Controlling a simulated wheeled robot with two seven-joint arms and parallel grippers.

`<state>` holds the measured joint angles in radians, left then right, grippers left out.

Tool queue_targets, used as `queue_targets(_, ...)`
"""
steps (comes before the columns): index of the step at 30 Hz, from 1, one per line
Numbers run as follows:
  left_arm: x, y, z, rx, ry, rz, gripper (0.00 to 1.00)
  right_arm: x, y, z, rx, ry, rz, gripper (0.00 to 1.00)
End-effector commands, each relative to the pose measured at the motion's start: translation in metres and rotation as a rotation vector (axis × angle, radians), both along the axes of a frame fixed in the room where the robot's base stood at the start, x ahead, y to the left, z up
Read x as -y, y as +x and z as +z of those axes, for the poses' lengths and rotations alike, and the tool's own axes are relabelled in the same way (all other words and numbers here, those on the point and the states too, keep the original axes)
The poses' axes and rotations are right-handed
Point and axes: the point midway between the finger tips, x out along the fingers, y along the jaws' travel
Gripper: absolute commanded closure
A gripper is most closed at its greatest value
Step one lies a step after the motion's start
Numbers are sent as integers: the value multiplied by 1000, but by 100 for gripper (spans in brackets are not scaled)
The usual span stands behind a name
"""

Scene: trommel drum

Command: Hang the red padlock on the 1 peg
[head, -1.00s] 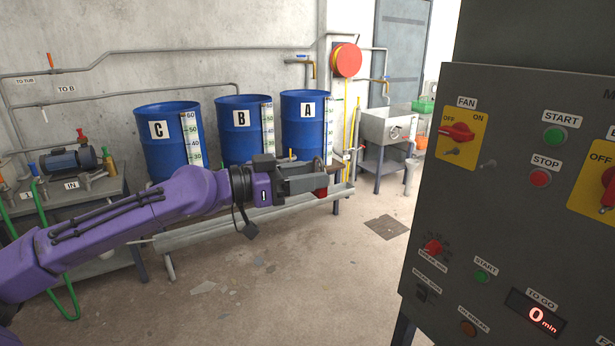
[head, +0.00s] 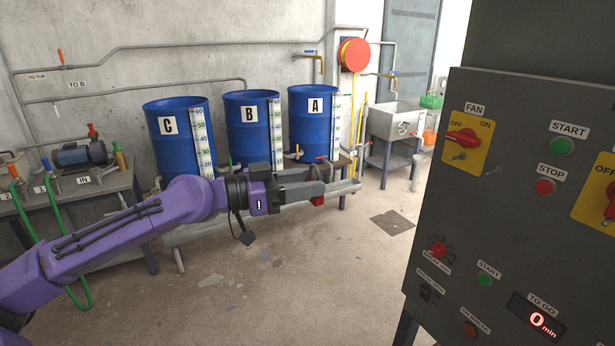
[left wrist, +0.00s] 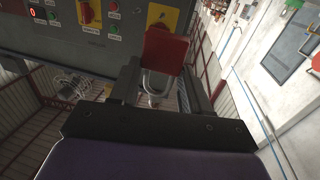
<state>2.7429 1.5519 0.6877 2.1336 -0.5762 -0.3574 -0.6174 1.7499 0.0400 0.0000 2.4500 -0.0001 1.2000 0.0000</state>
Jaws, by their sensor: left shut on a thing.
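My left gripper (head: 316,188) is stretched out in front of the drums in the head view, shut on the red padlock (head: 318,199). Only a small red part of the padlock shows there, at the fingertips. In the left wrist view the padlock (left wrist: 165,52) sits between the two fingers (left wrist: 165,85), its red body away from the palm and its grey shackle toward the palm. No peg marked 1 can be made out in either view. My right gripper is not in view.
A grey control panel (head: 500,215) with red switches and buttons stands close on the right. Blue drums C (head: 178,140), B (head: 250,125) and A (head: 312,120) stand at the wall. A pump bench (head: 100,185) is at left. Open floor lies between.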

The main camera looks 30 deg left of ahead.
Motion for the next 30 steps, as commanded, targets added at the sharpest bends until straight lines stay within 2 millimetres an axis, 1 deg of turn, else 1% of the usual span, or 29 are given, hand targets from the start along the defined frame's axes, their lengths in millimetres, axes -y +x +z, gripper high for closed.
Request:
queue_targets(1, -1, -1, 2, 1, -2, 0, 88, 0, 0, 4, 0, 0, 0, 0)
queue_targets(18, -11, -15, 2, 1, -2, 0, 88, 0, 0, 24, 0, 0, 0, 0)
queue_targets(26, -13, -19, 0, 1, -1, 0, 88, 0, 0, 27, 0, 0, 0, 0)
queue_targets(30, -18, -26, 2, 1, -5, -3, 88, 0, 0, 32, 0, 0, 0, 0)
